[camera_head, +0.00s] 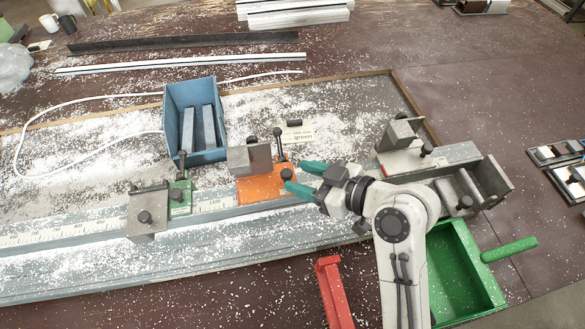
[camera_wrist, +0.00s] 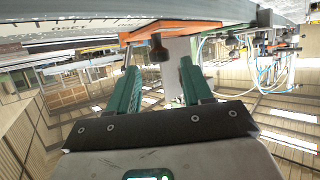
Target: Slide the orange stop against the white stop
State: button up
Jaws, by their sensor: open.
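The orange stop (camera_head: 262,189) sits on the scaled rail, left of my gripper, with a grey block and a dark knob. My gripper (camera_head: 298,176) is open, its two green fingers pointing left at the knob. In the wrist view my gripper (camera_wrist: 158,72) is empty, and the orange stop (camera_wrist: 185,28) lies just beyond the tips with its knob lined up between them. I cannot tell if a finger touches it. A pale stop (camera_head: 400,161), apparently the white stop, stands farther right on the rail, behind my gripper, with a grey block on it.
A green stop (camera_head: 181,198) and a grey plate with a knob (camera_head: 149,207) stand left on the rail. A blue bin (camera_head: 193,87) is behind. A green tray (camera_head: 462,268) and a red piece (camera_head: 334,291) lie in front. White chips litter the bench.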

aim_at(290, 174)
jog(key=shift+x, duration=1.6)
grip_shut()
jog(key=shift+d, duration=0.1)
